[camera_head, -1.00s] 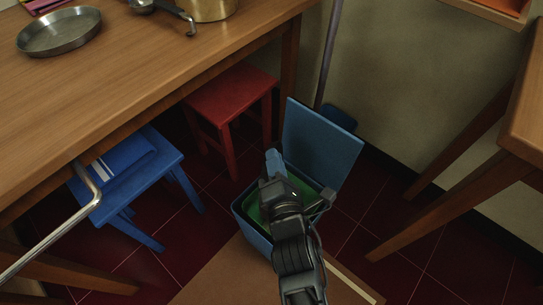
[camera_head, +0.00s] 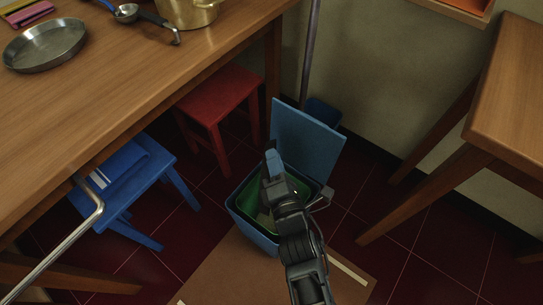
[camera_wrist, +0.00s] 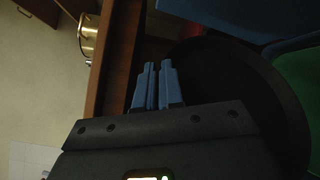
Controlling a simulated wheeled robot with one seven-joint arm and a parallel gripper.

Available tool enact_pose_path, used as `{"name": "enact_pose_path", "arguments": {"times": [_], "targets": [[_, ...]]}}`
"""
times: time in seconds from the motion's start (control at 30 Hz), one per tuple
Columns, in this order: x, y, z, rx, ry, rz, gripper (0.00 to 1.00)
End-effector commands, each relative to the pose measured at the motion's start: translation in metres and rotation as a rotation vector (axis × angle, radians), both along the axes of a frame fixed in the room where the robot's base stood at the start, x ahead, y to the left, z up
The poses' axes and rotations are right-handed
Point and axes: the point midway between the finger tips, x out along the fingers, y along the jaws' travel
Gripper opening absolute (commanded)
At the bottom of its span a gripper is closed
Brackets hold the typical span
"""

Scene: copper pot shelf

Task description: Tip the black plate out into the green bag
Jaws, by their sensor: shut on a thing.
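The green bag (camera_head: 252,200) lines a blue bin (camera_head: 243,226) on the floor, and the bin's blue lid (camera_head: 308,140) stands open behind it. My gripper (camera_head: 273,160) is over the bin, with its blue fingers towards the lid. In the wrist view my gripper (camera_wrist: 157,85) has its fingers close together, at the edge of the black plate (camera_wrist: 235,75). The plate is a dark round shape to the right of the fingers, and its tilt is hard to judge. Green of the bag (camera_wrist: 302,75) shows beyond it. In the head view I cannot make out the plate.
A wooden table (camera_head: 130,85) at left carries a metal pan (camera_head: 45,47), a ladle (camera_head: 128,13) and a brass pot (camera_head: 187,12). Beneath are a red stool (camera_head: 218,95) and a blue stool (camera_head: 130,180). Another table (camera_head: 515,90) stands right. A brown mat (camera_head: 225,270) lies before the bin.

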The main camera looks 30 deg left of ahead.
Motion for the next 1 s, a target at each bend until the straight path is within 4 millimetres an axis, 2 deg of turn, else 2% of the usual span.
{"name": "enact_pose_path", "arguments": {"times": [1.0], "targets": [[0.02,-0.04,-0.015,0.2,0.099,-0.001,0.0]]}}
